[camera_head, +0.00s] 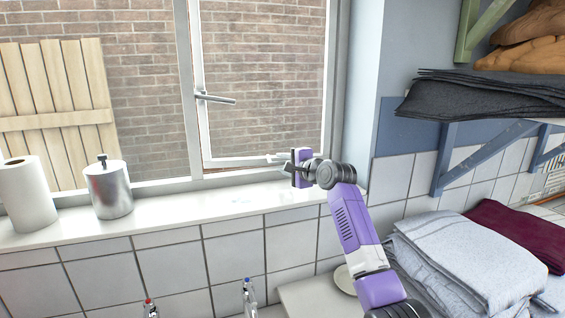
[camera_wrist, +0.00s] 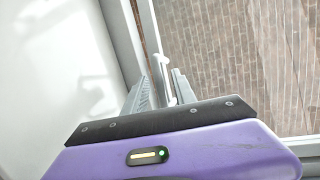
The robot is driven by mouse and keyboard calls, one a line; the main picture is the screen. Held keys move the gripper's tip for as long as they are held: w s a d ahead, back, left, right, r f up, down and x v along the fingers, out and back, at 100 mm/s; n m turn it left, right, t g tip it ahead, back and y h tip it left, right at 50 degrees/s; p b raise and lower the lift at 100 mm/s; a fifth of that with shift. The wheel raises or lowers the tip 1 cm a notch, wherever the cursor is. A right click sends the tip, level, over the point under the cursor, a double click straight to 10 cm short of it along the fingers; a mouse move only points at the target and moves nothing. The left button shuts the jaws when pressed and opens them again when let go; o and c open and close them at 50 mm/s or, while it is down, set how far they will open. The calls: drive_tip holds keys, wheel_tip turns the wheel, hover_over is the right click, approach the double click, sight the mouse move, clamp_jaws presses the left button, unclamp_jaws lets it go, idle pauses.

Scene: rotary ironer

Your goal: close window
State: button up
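The white-framed window sash (camera_head: 198,62) is in the middle of the head view, with a brick wall behind its glass. It seems to stand ajar; how far I cannot tell. A grey lever handle (camera_head: 217,99) sits on its left stile and points right. A pale stay bar (camera_head: 276,158) lies along the sash's bottom, just left of my gripper (camera_head: 288,164). In the wrist view, my gripper (camera_wrist: 163,88) has its two fingers apart. A thin white bar (camera_wrist: 160,62) shows in line with the gap between them; contact cannot be told.
The white windowsill (camera_head: 170,213) runs under the window. A metal canister (camera_head: 109,190) and a paper roll (camera_head: 28,195) stand on its left. Folded towels (camera_head: 465,262) lie at lower right. A blue bracketed shelf (camera_head: 447,160) with dark cloth (camera_head: 480,95) is at right.

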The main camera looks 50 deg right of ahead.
drive_tip(key=shift+w+d, duration=0.1)
drive_tip(key=shift+w, duration=0.15)
clamp_jaws()
drive_tip(key=shift+f, duration=0.1)
idle(1.2)
